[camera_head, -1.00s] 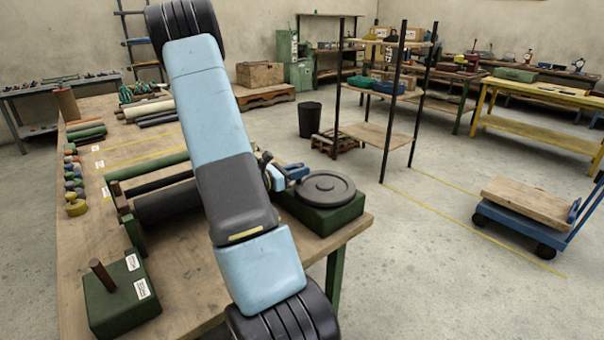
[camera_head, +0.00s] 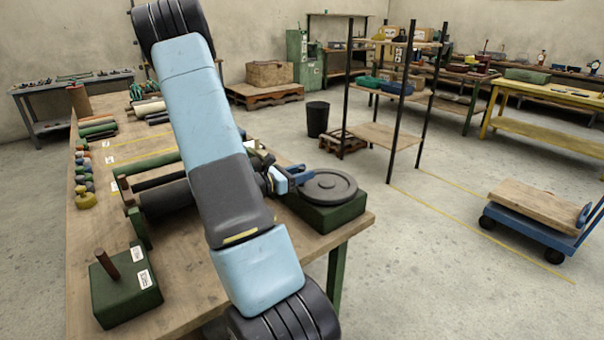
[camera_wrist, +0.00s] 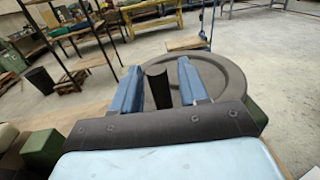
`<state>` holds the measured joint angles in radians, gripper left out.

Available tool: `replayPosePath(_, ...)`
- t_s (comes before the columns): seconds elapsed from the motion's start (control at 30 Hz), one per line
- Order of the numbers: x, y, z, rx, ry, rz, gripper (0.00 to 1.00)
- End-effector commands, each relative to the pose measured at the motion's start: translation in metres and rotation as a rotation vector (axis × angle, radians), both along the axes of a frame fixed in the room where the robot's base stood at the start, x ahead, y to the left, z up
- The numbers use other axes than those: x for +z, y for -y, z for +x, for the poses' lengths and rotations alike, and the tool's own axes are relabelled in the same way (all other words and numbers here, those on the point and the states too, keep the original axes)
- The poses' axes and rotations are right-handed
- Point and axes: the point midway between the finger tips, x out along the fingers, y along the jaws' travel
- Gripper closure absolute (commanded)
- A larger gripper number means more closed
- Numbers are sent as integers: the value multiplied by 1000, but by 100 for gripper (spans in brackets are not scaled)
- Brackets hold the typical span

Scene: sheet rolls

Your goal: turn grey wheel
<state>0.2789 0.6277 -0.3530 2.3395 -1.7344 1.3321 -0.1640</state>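The grey wheel (camera_head: 330,184) lies flat on a dark green block (camera_head: 336,215) at the table's right front corner. In the wrist view its round raised rim (camera_wrist: 232,72) shows behind and right of my fingers. A dark upright peg (camera_wrist: 158,88), seemingly the wheel's handle, stands between my two blue fingers, with a gap on each side. My gripper (camera_wrist: 158,82) is open around the peg and not clamped on it. In the head view my gripper (camera_head: 296,177) is at the wheel's left edge, partly hidden by my arm.
A dark roll (camera_head: 168,198) lies left of my arm, in a stand. A green block with a brown peg (camera_head: 125,290) stands at the front left of the wooden table (camera_head: 190,260). Shelves (camera_head: 385,138) and a blue cart (camera_head: 535,230) stand on the floor to the right.

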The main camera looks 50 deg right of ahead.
Motion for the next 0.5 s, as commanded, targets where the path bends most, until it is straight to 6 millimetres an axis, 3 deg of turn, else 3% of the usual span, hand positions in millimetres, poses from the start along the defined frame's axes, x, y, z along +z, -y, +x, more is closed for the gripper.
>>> replayPosePath(0.27,0,-3,2,1,0,0,57)
replayPosePath(0.5,0,-34,14,4,1,0,57)
